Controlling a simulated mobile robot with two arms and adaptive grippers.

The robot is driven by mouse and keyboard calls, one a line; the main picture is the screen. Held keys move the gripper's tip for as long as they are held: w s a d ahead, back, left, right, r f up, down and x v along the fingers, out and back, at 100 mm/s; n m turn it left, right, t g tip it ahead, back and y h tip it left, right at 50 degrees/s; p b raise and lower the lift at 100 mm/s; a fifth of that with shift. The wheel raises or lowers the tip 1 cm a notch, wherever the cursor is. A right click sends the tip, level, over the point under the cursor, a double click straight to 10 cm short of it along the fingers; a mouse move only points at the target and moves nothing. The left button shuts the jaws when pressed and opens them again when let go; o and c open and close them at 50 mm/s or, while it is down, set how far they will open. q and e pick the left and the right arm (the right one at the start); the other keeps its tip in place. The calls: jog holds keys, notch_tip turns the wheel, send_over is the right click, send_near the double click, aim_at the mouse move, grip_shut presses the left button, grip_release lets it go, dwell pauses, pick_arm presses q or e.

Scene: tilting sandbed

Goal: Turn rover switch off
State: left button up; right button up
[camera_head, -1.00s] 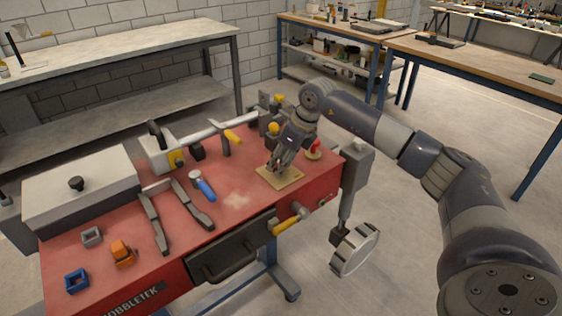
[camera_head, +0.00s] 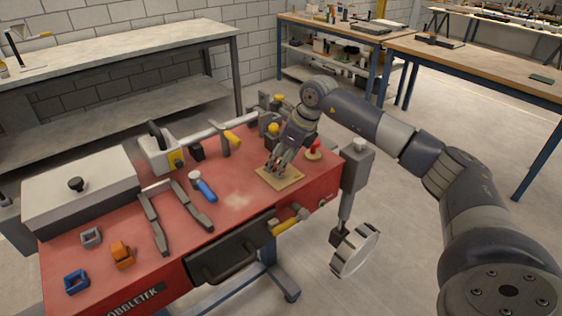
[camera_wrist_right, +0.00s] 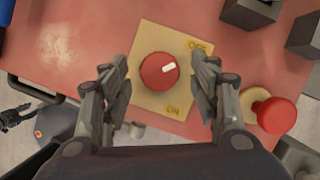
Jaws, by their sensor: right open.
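The rover switch is a round red knob (camera_wrist_right: 157,72) with a white mark on a tan plate (camera_wrist_right: 150,35) lettered OFF and ON. The white mark lies just right of the knob's centre, slanting slightly up to the right. My right gripper (camera_wrist_right: 158,82) is open, with one finger on each side of the knob and visible gaps between. In the head view the plate (camera_head: 291,181) lies near the right end of the red bench top, under my right gripper (camera_head: 273,167), which hides the knob. My left gripper is not in view.
A red-topped knob (camera_head: 315,149) stands right of the plate, close to my right gripper; it also shows in the wrist view (camera_wrist_right: 276,115). A blue-handled tool (camera_head: 206,190) and grey tongs (camera_head: 152,217) lie left on the red bench (camera_head: 228,222). A yellow handle (camera_head: 285,225) juts from its front.

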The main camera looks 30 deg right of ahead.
jog(key=v, duration=1.1)
jog(key=shift+r, duration=0.2)
jog(key=shift+s+f, duration=0.1)
